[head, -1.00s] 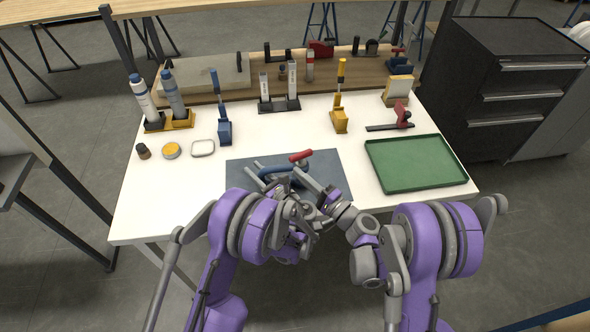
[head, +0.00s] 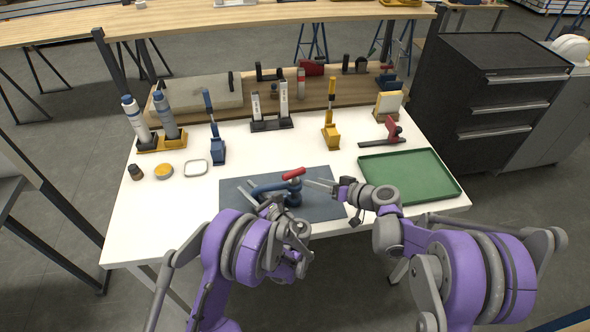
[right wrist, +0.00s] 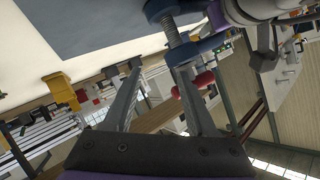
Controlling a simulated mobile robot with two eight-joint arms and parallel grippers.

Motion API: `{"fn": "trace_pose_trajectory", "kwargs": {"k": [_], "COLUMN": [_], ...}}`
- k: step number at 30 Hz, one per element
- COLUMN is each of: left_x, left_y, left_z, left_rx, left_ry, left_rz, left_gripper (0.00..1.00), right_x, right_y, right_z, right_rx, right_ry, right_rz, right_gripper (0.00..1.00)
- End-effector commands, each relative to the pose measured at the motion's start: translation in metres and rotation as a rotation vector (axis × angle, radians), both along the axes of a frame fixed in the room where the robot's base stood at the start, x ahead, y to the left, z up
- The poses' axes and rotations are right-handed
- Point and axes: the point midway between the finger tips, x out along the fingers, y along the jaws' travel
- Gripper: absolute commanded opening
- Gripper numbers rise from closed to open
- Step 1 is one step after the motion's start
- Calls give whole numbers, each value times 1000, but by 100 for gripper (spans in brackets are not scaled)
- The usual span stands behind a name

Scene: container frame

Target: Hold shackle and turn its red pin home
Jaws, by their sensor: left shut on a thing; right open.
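The blue shackle (head: 268,188) is held just above the dark mat, its red pin handle (head: 293,174) at the upper right. My left gripper (head: 257,197) is shut on the shackle from the left; its fingertips are partly hidden. My right gripper (head: 308,185) is open and apart, just right of the shackle. In the right wrist view, the blue shackle (right wrist: 195,50) is at the top with bare grey pin thread (right wrist: 172,30) showing between blue parts. The red handle (right wrist: 204,79) appears partly behind one finger of the open right gripper (right wrist: 159,68).
The dark mat (head: 325,207) lies on the white table. A green tray (head: 400,198) is at the right. The table's left front is clear.

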Motion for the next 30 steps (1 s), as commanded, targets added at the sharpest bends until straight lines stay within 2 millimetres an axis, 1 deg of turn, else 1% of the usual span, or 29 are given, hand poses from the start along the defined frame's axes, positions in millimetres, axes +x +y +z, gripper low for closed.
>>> {"fn": "trace_pose_trajectory", "kwargs": {"k": [1,3,5,7,9,11,12,14,15,18,21,24,27,30], "left_x": [0,0,0,0,0,0,0,0,0,0,0,0,0,0], "left_y": [0,0,0,0,0,0,0,0,0,0,0,0,0,0], "left_z": [1,1,1,1,1,1,1,1,1,1,1,1,1,1], "left_rx": [1,1,1,1,1,1,1,1,1,1,1,1,1,1], "left_ry": [-2,-2,-2,-2,-2,-2,-2,-2,-2,-2,-2,-2,-2,-2], "left_rz": [0,0,0,0,0,0,0,0,0,0,0,0,0,0], "left_gripper": [0,0,0,0,0,0,0,0,0,0,0,0,0,0], "right_x": [9,19,27,34,39,43,44,36,31,16,3,-6,-12,-13], "right_y": [-1,-5,-9,-17,-2,6,12,29,37,51,57,59,58,58], "right_z": [6,14,23,36,51,66,78,87,96,118,139,155,164,163], "right_rx": [-125,-307,-458,-634,-777,-897,-974,-1030,-1071,-1167,-1246,-1300,-1333,-1346], "right_ry": [-63,-156,-232,-320,-403,-474,-519,-516,-517,-517,-512,-504,-497,-494], "right_rz": [54,141,224,332,457,565,641,776,858,1042,1185,1284,1338,1360], "right_gripper": [57,57,57,57,57,57,57,57,57,57,57,57,57,57]}}
